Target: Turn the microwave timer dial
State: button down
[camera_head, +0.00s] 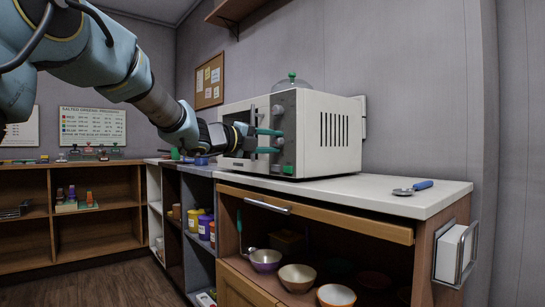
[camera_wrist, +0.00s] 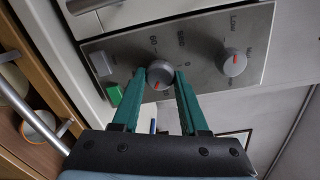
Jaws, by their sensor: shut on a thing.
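The white microwave (camera_head: 335,135) stands on the counter with its control panel facing my arm. My gripper (camera_head: 272,141) reaches the panel from the left with green fingers. In the wrist view my gripper (camera_wrist: 160,74) is shut on the round grey timer dial (camera_wrist: 159,76), one finger on each side. The dial has a red pointer mark, and the marks "60" and "SEC" stand beside it. The second dial (camera_wrist: 234,63), marked "LOW", is apart from the fingers. A green button (camera_wrist: 115,93) and a pale button (camera_wrist: 103,63) sit on the other side.
A blue-handled spoon (camera_head: 412,187) lies on the white countertop (camera_head: 345,190), right of the microwave. A glass dome (camera_head: 291,83) sits on the microwave. Several bowls stand in the open cabinet below, including an orange one (camera_head: 336,295). The counter's front right is mostly clear.

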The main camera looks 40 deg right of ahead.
jog(key=m+b, duration=0.2)
jog(key=b, duration=0.1)
jog(key=f+m+b, duration=0.1)
jog(key=m+b, duration=0.2)
jog(key=shift+m, duration=0.3)
jog(key=m+b, duration=0.3)
jog(key=b, duration=0.1)
jog(key=shift+r+m, duration=0.1)
jog(key=shift+m, duration=0.3)
jog(key=shift+r+m+b, duration=0.15)
jog(key=shift+m+b, duration=0.5)
jog(key=shift+m, duration=0.15)
jog(key=shift+c, duration=2.2)
grip_release()
jog(key=shift+r, duration=0.1)
jog(key=a, duration=1)
jog(key=shift+w+a+p, duration=0.2)
jog(key=shift+a+p, duration=0.2)
